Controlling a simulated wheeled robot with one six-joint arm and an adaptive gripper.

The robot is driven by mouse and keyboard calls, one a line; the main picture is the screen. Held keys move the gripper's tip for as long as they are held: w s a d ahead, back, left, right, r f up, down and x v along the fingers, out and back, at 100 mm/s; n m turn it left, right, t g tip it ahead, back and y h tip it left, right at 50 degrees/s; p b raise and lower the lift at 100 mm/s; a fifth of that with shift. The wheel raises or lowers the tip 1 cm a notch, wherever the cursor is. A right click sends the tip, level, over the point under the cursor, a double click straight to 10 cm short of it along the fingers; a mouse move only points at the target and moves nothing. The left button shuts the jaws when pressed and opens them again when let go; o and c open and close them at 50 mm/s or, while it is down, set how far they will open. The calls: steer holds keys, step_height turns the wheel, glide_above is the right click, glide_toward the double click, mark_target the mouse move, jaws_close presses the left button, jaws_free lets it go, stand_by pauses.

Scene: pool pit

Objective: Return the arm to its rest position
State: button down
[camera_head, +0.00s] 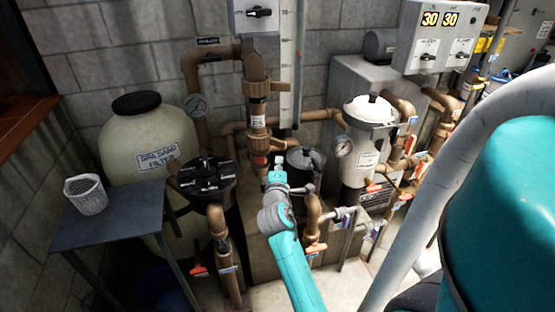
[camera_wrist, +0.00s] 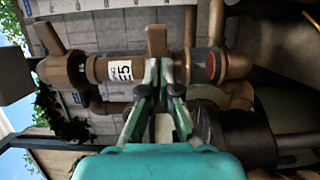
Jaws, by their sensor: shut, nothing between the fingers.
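My arm reaches forward among the pipes in the head view, and my gripper (camera_head: 276,165) is at its far end, in front of a vertical brown pipe. In the wrist view my gripper (camera_wrist: 159,66) is shut, with its fingertips together and nothing between them. Its tips overlap the brown valve body (camera_wrist: 125,68) with a white label, just below the brown valve handle (camera_wrist: 157,40). I cannot tell whether the tips touch the valve. The same valve (camera_head: 257,112) shows in the head view above my gripper.
A small grey table (camera_head: 115,222) with a white basket (camera_head: 86,194) stands at the left, before a beige sand filter tank (camera_head: 145,140). A black-lidded pot (camera_head: 206,176) is left of my gripper. A white-lidded housing (camera_head: 368,112) and control box (camera_head: 440,38) are at the right.

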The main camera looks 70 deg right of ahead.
steer(key=s+a, duration=0.4)
steer(key=a, duration=0.1)
steer(key=shift+s+a, duration=0.15)
steer(key=shift+s, duration=0.15)
